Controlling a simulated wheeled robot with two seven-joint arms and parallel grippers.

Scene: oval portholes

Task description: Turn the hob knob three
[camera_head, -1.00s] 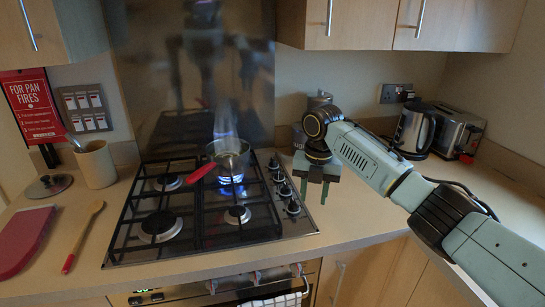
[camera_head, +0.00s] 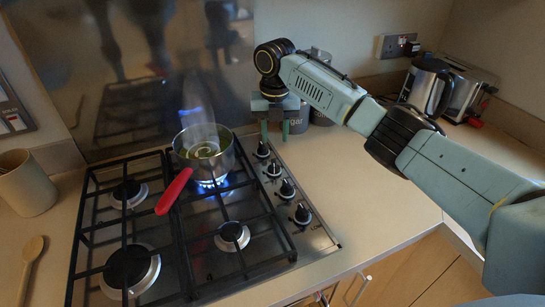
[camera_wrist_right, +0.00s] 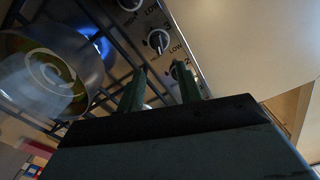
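The hob (camera_head: 200,282) has a column of black and silver knobs along its right side. The rearmost knob (camera_head: 262,150) is closest to my right gripper (camera_head: 275,138), which points down beside the back end of the column. Further forward are a second knob (camera_head: 273,169), a third knob (camera_head: 287,189) and a front knob (camera_head: 302,214). In the right wrist view my right gripper (camera_wrist_right: 160,70) is open, its fingers apart. A knob (camera_wrist_right: 177,70) with a "2" printed beside it shows close to the fingertips; contact cannot be told. My left gripper is not in view.
A steel pan (camera_head: 205,155) with a red handle (camera_head: 173,192) sits on a lit blue burner, left of the knobs. A kettle (camera_head: 425,88) and a toaster (camera_head: 470,90) stand at the back right. The worktop (camera_head: 345,190) right of the hob is clear.

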